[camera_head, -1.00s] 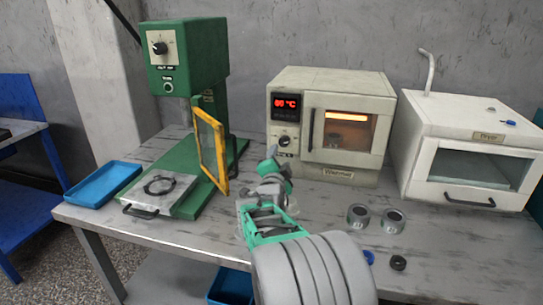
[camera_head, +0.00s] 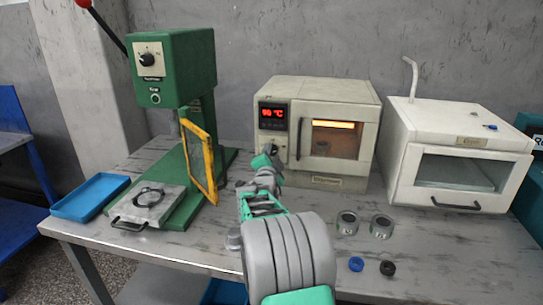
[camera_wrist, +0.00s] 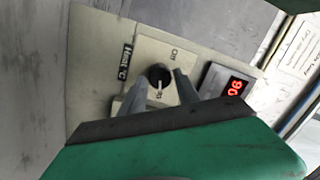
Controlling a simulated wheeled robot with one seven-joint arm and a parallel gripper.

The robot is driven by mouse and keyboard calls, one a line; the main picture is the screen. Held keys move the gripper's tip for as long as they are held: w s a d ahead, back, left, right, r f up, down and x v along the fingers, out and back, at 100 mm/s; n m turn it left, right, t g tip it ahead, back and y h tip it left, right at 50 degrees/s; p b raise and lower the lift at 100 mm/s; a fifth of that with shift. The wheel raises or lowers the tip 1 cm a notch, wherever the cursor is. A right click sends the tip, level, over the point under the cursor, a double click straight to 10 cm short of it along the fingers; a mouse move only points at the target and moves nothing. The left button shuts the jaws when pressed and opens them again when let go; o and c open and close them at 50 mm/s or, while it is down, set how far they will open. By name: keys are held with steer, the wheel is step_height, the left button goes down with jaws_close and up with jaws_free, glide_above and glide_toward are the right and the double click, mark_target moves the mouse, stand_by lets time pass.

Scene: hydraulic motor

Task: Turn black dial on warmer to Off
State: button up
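The warmer (camera_head: 345,90) is a beige box with a lit window and a red display (camera_head: 271,117) that appears to read 90 °C. In the wrist view its black dial (camera_wrist: 158,76) sits on a cream panel beside an "Off" label (camera_wrist: 175,54). The dial's white mark points away from that label. My gripper (camera_head: 266,160) is at the warmer's lower left front and largely hides the dial in the head view. In the wrist view my gripper (camera_wrist: 158,84) is open, with one finger on either side of the dial. I cannot tell whether either finger touches it.
A green press (camera_head: 172,70) with a yellow-framed guard (camera_head: 199,160) stands left of my arm. A blue tray (camera_head: 88,197) lies at the table's left. A white dryer (camera_head: 460,140) stands right. Two metal rings (camera_head: 381,226) and small blue and black rings (camera_head: 388,268) lie right of my arm.

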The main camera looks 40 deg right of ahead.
jaws_close()
